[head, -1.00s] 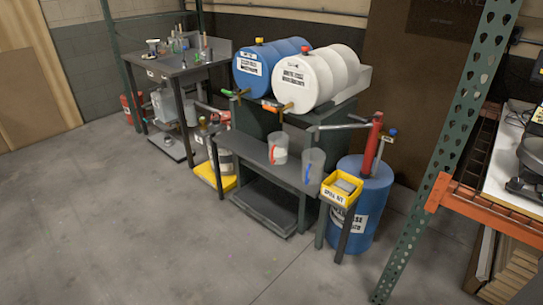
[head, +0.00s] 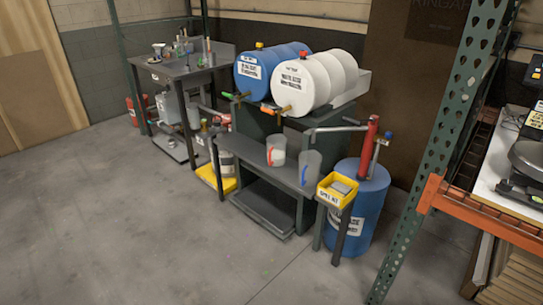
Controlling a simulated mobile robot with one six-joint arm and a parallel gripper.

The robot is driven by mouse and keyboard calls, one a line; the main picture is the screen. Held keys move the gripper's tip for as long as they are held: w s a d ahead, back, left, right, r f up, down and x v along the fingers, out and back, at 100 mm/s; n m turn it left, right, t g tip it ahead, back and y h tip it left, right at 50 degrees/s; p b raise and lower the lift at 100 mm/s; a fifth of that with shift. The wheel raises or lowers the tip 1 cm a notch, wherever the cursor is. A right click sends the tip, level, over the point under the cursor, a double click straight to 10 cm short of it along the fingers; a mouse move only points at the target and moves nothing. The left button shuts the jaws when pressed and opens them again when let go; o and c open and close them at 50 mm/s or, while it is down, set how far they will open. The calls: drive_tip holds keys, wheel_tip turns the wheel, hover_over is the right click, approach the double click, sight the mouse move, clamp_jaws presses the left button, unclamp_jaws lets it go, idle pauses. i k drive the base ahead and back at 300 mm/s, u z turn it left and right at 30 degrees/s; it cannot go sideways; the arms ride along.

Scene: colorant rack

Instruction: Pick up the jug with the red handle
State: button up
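The jug with the red handle (head: 278,150) stands upright on the dark shelf (head: 245,151) below the drums in the head view. It is a pale, cloudy container, with the red handle on its near side. A second jug with a blue handle (head: 311,168) stands to its right on the same shelf, apart from it. My gripper is not in the head view.
A blue drum (head: 283,62) and a white drum (head: 322,75) lie above the shelf, taps forward. A yellow spill kit bin (head: 323,193) and blue upright drum (head: 370,205) stand right. An orange-beamed rack (head: 480,208) stands far right. The floor (head: 130,225) in front is clear.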

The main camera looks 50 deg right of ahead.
sight(275, 153)
drive_tip(key=z, duration=0.1)
drive_tip(key=i, duration=0.95)
drive_tip(key=u, duration=0.05)
